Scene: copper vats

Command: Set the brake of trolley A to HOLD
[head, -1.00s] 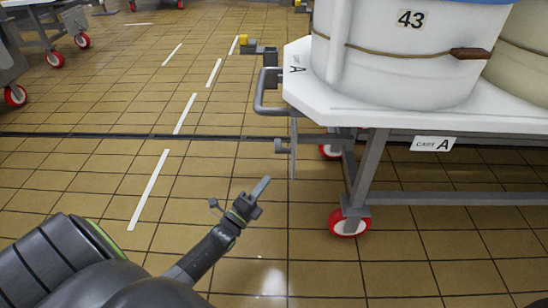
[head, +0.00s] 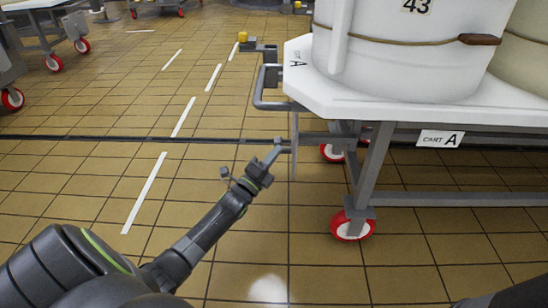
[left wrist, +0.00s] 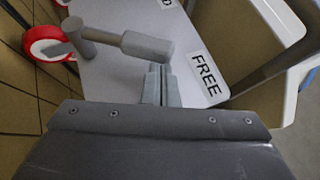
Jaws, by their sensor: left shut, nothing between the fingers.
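Trolley A (head: 405,112) stands at the right with its CART A label (head: 440,139). Its brake lever (head: 283,145) shows small and edge-on beside a thin plate (head: 294,158) below the push handle. In the left wrist view the lever's round grey grip (left wrist: 147,47) lies across the white plate (left wrist: 115,75), its end near the FREE label (left wrist: 207,72). A second label, cut off at the top, shows only a D (left wrist: 167,3). My left gripper (head: 276,152) is shut and empty, its fingertips (left wrist: 160,84) right by the grip; contact is unclear. My right gripper is out of view.
The trolley carries a white vat (head: 400,60) marked 43 and has a red caster (head: 352,225) near my arm. A grey push handle (head: 270,90) juts left above the lever. Tiled floor (head: 90,185) to the left is clear.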

